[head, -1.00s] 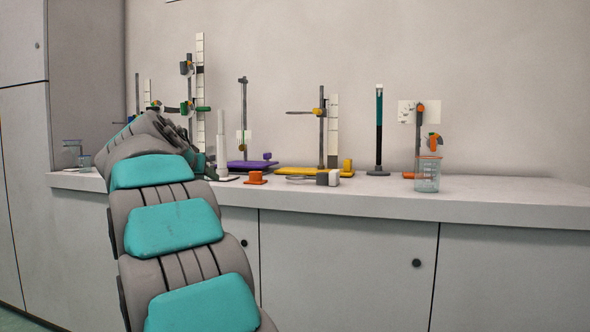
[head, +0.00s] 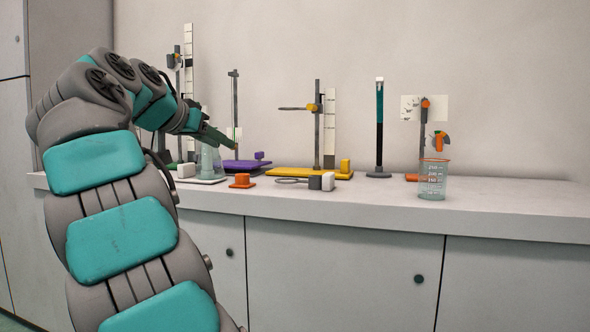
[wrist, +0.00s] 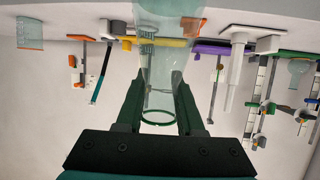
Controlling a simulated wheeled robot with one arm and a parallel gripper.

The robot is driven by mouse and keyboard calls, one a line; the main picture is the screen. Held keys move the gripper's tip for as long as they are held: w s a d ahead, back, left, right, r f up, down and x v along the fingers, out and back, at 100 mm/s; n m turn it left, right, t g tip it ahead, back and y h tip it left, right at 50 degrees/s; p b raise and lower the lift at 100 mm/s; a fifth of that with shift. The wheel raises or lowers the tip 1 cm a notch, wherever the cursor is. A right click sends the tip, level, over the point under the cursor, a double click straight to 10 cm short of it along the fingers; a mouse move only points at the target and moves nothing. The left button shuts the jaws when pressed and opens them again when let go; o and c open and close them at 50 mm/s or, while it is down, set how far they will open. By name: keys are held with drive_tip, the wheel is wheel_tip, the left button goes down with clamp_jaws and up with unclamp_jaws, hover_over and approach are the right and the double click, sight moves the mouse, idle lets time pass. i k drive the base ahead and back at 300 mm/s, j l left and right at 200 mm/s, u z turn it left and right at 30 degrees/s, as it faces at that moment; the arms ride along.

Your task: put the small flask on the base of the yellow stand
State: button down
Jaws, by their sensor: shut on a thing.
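The small flask (head: 209,160) is clear glass with a green rim. My gripper (head: 207,135) is shut on its neck and holds it upright at the left part of the bench. In the wrist view the flask (wrist: 160,62) sits between the two dark fingers (wrist: 160,102). The yellow stand has a flat yellow base (head: 285,173), a grey rod and a clamp with a ring (head: 297,108). It is to the right of the flask. The base is partly hidden behind the flask in the wrist view (wrist: 198,43). I cannot tell the flask's exact height above the bench.
A purple stand (head: 243,166) is behind, between flask and yellow stand. A beaker (head: 433,180) and a dark column (head: 379,130) stand to the right. The bench's right end is clear.

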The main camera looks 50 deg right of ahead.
sight(289, 170)
drive_tip(key=i+l, duration=0.1)
drive_tip(key=l, duration=0.45)
drive_tip(key=i+l, duration=0.1)
drive_tip(key=l, duration=0.45)
drive_tip(key=i+l, duration=0.1)
drive_tip(key=l, duration=0.45)
